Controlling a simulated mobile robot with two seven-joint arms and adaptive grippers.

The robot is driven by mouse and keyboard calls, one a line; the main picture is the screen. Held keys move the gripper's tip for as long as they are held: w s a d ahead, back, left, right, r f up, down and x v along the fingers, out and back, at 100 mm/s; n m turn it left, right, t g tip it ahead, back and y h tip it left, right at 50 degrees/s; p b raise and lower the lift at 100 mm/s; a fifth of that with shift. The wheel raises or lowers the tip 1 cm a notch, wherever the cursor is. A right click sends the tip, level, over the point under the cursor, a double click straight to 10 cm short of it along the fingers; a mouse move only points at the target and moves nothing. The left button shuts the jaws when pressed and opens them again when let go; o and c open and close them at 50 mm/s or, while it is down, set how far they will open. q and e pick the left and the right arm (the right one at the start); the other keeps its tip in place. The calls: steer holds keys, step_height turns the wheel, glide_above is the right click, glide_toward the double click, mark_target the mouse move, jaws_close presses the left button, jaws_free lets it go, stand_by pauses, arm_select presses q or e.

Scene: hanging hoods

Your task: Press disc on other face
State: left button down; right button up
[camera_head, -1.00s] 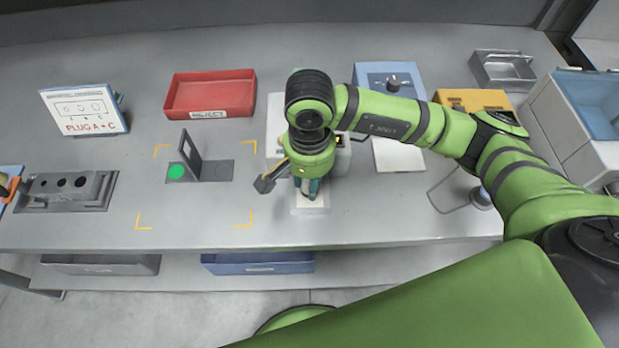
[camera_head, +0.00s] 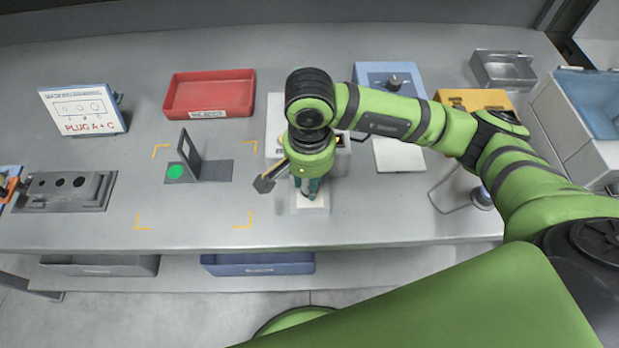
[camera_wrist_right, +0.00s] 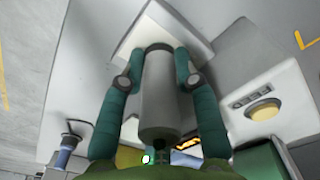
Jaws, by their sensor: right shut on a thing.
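A small dark fixture (camera_head: 212,171) lies inside yellow corner marks on the bench, with an upright framed plate (camera_head: 190,148) across its middle. A green disc (camera_head: 175,172) shows on its left face; the right face looks bare. My right gripper (camera_head: 310,194) is to the right of the fixture, pointing down over a pale pad (camera_head: 322,208). In the right wrist view, its teal fingers (camera_wrist_right: 158,68) are shut around a grey cylinder (camera_wrist_right: 158,95) with a dark tip. The cylinder's far end is at the white pad; I cannot tell whether it touches. My left gripper is out of view.
A red tray (camera_head: 210,95) stands behind the fixture. A sign (camera_head: 83,111) reading "PLUG A + C" and a grey block with holes (camera_head: 65,188) are at left. A blue box (camera_head: 385,77) stands behind my right arm. The bench in front of the fixture is clear.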

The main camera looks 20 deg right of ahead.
steer(key=shift+s+f, duration=0.1)
steer(key=shift+f, duration=0.05)
steer(key=shift+r+p, duration=0.55)
steer(key=shift+r, duration=0.65)
steer(key=shift+r+p, duration=0.85)
steer(key=shift+r, duration=1.55)
steer(key=o, duration=0.4)
steer(key=shift+c, duration=0.2)
steer(key=c, duration=0.4)
steer(key=shift+o, duration=0.2)
